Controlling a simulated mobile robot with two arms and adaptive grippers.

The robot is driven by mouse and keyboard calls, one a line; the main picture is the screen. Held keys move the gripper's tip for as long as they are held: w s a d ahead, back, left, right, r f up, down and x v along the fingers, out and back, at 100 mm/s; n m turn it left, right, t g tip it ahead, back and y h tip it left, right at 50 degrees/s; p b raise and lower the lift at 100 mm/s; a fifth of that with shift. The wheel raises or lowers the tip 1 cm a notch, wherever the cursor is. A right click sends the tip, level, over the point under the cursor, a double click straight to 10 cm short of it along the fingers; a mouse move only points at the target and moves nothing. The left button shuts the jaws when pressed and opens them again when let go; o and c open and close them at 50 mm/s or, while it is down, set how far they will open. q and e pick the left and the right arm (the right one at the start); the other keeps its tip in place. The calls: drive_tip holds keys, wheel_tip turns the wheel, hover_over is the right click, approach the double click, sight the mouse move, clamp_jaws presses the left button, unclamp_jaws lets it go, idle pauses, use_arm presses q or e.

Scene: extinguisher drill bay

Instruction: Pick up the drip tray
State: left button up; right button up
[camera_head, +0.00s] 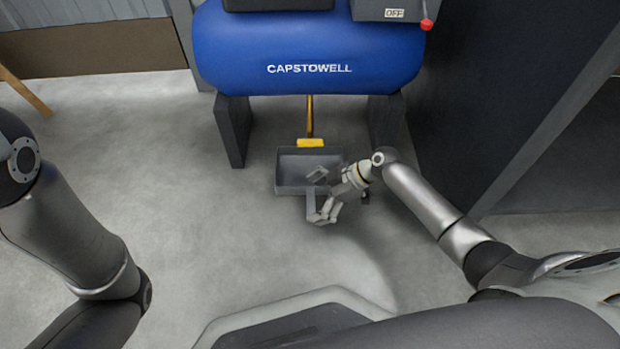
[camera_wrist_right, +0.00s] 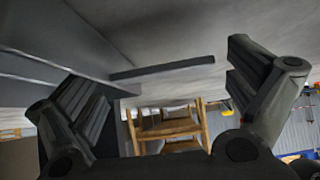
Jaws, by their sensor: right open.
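The drip tray (camera_head: 283,186) is a shallow grey rectangular tray on the concrete floor under the blue tank. My right gripper (camera_head: 316,195) is at its near right edge, its fingers apart, one over the tray and one outside the near side. The gripper and wrist hide part of the tray's right side. In the right wrist view my open fingers stand to either side of a dark grey edge (camera_wrist_right: 165,68), which looks like the tray's rim; I cannot tell whether they touch it. My left arm shows at the left, but its gripper is out of view.
The blue CAPSTOWELL tank (camera_head: 310,50) stands on dark legs (camera_head: 232,130) left and right of the tray. A brass pipe (camera_head: 310,112) with a yellow end (camera_head: 310,143) hangs over the tray's far side. A dark panel (camera_head: 500,90) stands at the right. The floor left is clear.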

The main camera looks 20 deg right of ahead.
drive_tip(key=shift+x, duration=0.9)
drive_tip(key=c, duration=1.3)
drive_tip(key=shift+r, duration=0.1)
drive_tip(key=shift+r, duration=0.15)
